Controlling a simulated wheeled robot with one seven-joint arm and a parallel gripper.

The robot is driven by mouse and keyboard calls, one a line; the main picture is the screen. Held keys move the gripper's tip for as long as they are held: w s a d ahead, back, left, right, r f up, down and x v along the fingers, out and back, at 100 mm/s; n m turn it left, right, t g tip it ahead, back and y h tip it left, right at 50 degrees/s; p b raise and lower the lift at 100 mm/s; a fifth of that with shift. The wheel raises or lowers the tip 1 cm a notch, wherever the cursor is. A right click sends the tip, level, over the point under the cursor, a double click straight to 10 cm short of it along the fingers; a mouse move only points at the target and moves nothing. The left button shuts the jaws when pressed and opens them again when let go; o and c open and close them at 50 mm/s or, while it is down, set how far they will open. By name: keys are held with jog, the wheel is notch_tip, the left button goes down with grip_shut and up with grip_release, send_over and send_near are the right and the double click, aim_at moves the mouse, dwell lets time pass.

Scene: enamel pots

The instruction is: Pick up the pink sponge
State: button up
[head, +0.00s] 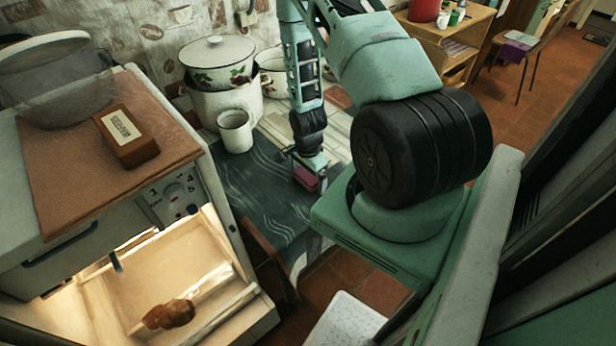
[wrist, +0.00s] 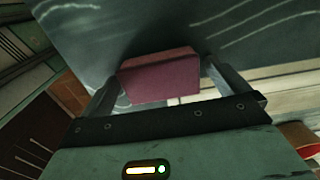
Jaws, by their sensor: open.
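The pink sponge (head: 306,178) lies on the dark patterned table top, near its right edge. In the wrist view the sponge (wrist: 160,78) is a pink block between the two fingers. My gripper (head: 308,168) is over the sponge from above, and in the wrist view my gripper (wrist: 158,80) is open with one finger on each side of it. A thin gap seems to show at the sides; I cannot tell whether either finger touches. Part of the sponge is hidden by the gripper in the head view.
A white enamel mug (head: 235,131) stands on the dark table (head: 262,190) left of my gripper. Enamel pots (head: 216,62) stand behind it. At left, a stove holds a brown box (head: 126,137), above an open lit oven (head: 190,270).

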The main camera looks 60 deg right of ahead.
aim_at(308, 175)
jog(key=c, duration=1)
jog(key=shift+r, duration=0.15)
notch_tip(308, 175, up, 10)
jog(key=shift+f+b, duration=0.15)
jog(key=shift+b, duration=0.7)
jog(key=o, duration=0.3)
jog(key=shift+c, duration=1)
